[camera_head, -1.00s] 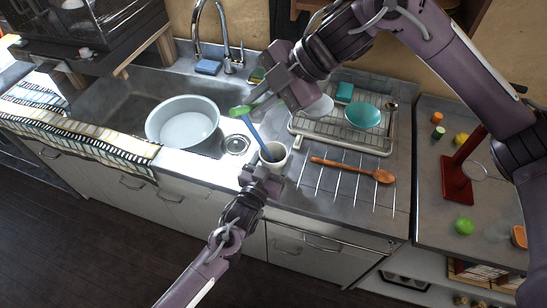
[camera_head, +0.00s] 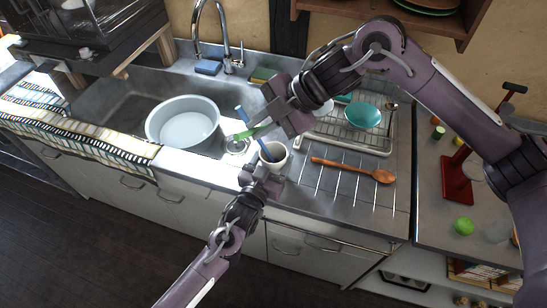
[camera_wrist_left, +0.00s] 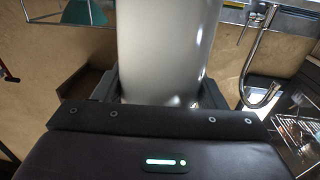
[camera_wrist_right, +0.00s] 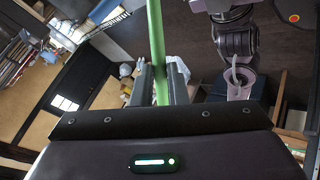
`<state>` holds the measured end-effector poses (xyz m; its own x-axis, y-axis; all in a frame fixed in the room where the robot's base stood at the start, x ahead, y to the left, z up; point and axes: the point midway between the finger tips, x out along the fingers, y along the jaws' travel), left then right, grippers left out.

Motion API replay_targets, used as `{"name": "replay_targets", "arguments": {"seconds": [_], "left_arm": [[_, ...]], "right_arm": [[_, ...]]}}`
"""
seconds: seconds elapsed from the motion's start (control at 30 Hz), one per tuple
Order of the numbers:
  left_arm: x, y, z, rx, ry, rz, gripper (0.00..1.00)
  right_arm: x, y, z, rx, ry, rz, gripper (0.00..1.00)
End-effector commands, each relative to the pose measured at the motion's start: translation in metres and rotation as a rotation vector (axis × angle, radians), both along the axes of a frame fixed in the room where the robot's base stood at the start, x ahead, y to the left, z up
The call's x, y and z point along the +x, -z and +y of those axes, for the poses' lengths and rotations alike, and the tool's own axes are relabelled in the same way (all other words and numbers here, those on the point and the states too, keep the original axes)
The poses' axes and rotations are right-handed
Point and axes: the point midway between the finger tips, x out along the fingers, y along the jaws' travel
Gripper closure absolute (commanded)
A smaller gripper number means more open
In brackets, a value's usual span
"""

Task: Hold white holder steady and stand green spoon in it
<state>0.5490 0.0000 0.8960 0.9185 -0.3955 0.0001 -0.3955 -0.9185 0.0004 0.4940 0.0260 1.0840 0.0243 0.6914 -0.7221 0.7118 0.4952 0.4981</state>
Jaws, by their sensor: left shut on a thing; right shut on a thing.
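The white holder (camera_head: 279,151) stands upright on the counter by the sink's right edge. A blue utensil (camera_head: 242,114) leans in it, tilted left. My left gripper (camera_head: 262,171) is shut on the holder's near side; in the left wrist view the holder (camera_wrist_left: 163,45) fills the space between the fingers. My right gripper (camera_head: 270,119) is shut on the green spoon (camera_head: 246,132), just above the holder. The spoon lies slanted, its visible part pointing left and down, crossing the blue utensil in view. Its green shaft (camera_wrist_right: 156,40) runs between the fingers in the right wrist view.
A sink with a white basin (camera_head: 184,128) lies left. A dish rack (camera_head: 345,135) with a teal bowl (camera_head: 362,116) stands behind right. A wooden spoon (camera_head: 352,170) lies on the metal bars to the right. A red stand (camera_head: 458,182) is farther right.

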Motion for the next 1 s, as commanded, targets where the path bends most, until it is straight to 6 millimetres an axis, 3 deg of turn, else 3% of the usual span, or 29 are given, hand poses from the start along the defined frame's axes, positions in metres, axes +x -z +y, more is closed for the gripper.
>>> {"name": "replay_targets", "arguments": {"seconds": [0.8,1.0], "left_arm": [[0.000,0.001,0.000,0.002,0.000,0.001,0.70],[0.000,0.001,0.000,0.002,0.000,0.001,0.70]], "right_arm": [[0.000,0.058,0.000,-0.001,0.001,0.002,1.00],[0.000,0.064,0.000,-0.001,0.000,0.001,1.00]]}}
